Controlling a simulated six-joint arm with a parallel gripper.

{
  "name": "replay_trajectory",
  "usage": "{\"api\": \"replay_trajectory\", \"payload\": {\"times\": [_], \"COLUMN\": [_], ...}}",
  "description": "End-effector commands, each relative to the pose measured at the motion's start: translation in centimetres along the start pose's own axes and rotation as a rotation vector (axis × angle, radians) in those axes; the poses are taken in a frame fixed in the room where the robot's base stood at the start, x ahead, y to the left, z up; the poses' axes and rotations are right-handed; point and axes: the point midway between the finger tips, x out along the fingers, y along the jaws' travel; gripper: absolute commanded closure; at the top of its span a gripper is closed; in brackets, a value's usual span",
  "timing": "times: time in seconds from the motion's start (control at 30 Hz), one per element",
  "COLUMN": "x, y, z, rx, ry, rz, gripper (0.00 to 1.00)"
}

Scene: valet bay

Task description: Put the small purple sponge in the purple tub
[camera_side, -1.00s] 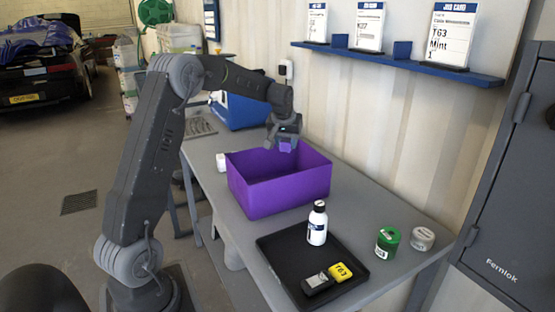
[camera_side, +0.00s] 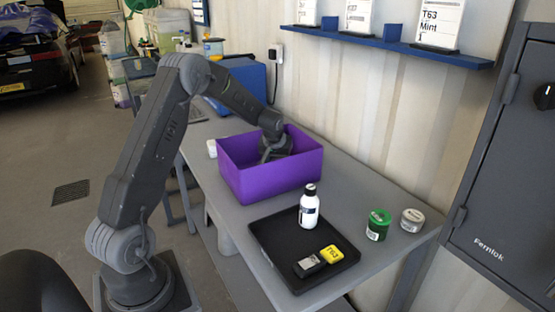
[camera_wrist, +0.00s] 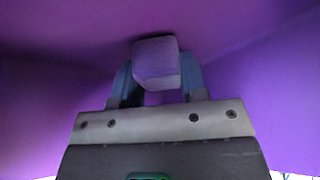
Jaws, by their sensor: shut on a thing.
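The purple tub (camera_side: 270,184) stands on the grey bench, open at the top. My gripper (camera_side: 272,152) reaches down inside the tub, and its fingertips are hidden behind the tub's front wall in the side view. In the wrist view my gripper (camera_wrist: 154,82) is shut on the small purple sponge (camera_wrist: 156,62), a small block held between the two fingertips. Purple tub walls (camera_wrist: 60,110) surround it there. The sponge is hidden in the side view. I cannot tell whether it touches the tub floor.
A green tin (camera_side: 378,225) and a grey-white tin (camera_side: 412,220) stand to the right. A blue box (camera_side: 240,88) is behind.

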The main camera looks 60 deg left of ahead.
Motion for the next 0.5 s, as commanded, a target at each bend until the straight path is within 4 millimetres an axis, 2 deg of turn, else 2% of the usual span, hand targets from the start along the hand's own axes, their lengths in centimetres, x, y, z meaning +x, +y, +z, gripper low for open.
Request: {"api": "replay_trajectory", "payload": {"times": [0.27, 0.3, 0.5], "x": [0.22, 0.20, 0.17], "y": [0.00, 0.00, -0.01], "z": [0.09, 0.07, 0.07], "rx": [0.000, 0.000, 0.000], "ry": [0.000, 0.000, 0.000], "rz": [0.000, 0.000, 0.000], "gripper": [0.82, 0.58, 0.39]}}
